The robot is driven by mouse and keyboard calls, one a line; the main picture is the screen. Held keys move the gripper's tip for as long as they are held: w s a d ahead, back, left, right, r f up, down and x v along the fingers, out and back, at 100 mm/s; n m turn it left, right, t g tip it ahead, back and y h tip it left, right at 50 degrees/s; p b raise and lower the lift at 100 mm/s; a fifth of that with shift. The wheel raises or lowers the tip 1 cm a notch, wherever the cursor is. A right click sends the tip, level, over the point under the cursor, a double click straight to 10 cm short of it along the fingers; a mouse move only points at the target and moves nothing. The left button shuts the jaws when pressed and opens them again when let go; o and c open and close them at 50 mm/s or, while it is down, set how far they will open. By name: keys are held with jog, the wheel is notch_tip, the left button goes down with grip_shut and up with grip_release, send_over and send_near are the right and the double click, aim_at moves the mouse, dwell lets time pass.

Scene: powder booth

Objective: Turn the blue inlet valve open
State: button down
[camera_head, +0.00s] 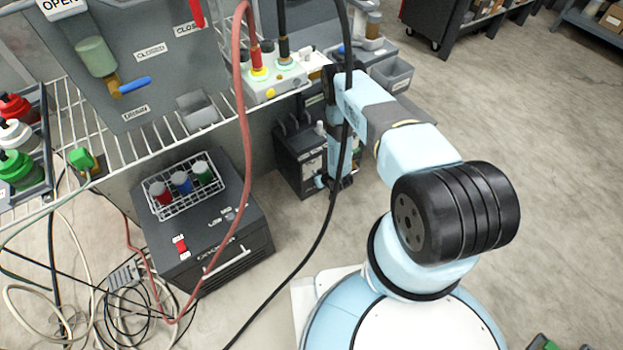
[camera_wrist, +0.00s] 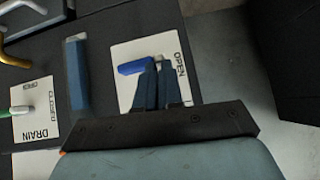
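The blue valve handle (camera_wrist: 135,67) shows in the wrist view. It lies across a white plate (camera_wrist: 128,92) marked OPEN, pointing to the left. My gripper (camera_wrist: 157,64) is over this plate, its two dark fingers close together at the handle's right end. The fingers look shut with nothing clearly between them. The left fingertip overlaps the handle in the picture; I cannot tell whether they touch. The handle's pivot is partly hidden behind the fingers.
A DRAIN plate (camera_wrist: 35,113) with a green handle is at the left of the wrist view, and a blue-grey block (camera_wrist: 77,75) stands between the plates. In the head view, a black hose (camera_head: 333,190) hangs in front of my arm. A dark oxygen unit (camera_head: 215,240) stands left.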

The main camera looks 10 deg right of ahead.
jog(key=shift+a+f, duration=0.2)
jog(key=shift+a, duration=0.25)
jog(key=shift+r, duration=0.15)
jog(key=w+a+r+v, duration=0.1)
jog(key=v, duration=1.2)
jog(key=shift+w+r, duration=0.2)
jog(key=shift+r, duration=0.2)
